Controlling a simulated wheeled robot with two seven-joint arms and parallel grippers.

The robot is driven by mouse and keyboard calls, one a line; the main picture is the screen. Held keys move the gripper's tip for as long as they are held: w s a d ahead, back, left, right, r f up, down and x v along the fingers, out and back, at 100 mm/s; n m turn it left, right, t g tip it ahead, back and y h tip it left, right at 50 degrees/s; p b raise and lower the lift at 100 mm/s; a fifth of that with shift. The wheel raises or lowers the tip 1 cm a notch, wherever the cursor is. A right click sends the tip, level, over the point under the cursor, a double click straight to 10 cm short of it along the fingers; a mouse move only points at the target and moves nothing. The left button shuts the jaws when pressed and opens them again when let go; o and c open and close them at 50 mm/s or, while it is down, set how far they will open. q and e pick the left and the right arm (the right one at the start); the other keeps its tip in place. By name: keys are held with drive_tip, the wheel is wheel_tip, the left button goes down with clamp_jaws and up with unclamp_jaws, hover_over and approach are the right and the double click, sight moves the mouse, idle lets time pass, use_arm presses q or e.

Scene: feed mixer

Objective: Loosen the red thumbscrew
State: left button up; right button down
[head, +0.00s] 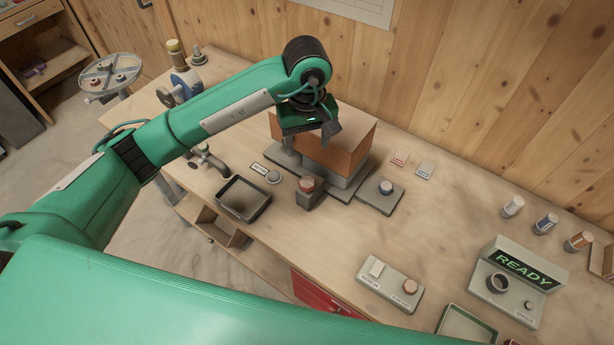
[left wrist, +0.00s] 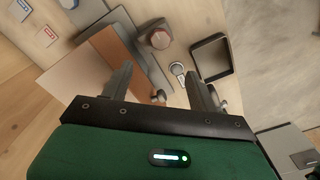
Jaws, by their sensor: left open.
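My left gripper (head: 308,132) is open above the near-left side of the copper-coloured mixer box (head: 347,143). In the left wrist view its two fingers (left wrist: 160,84) are spread apart. A small reddish-orange knob (left wrist: 160,96) shows between them, apart from both; it may be the red thumbscrew, but I cannot be sure. In the head view the gripper hides that spot. A larger reddish-brown knob (head: 307,184) sits on a dark block in front of the box and also shows in the left wrist view (left wrist: 158,37). My right gripper is not in view.
A dark tray (head: 262,212) lies left of the block, with a round tag (head: 273,177) between. A button panel (head: 390,286) and a READY display (head: 524,268) are further right.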

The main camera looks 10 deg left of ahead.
sight(307, 182)
use_arm(q)
wheel_tip(307, 182, down, 12)
drive_tip(key=p, duration=0.5)
drive_tip(key=shift+f, duration=0.1)
drive_tip(key=shift+f+p, duration=0.35)
drive_tip(key=shift+f, duration=0.45)
drive_tip(key=shift+c, duration=0.4)
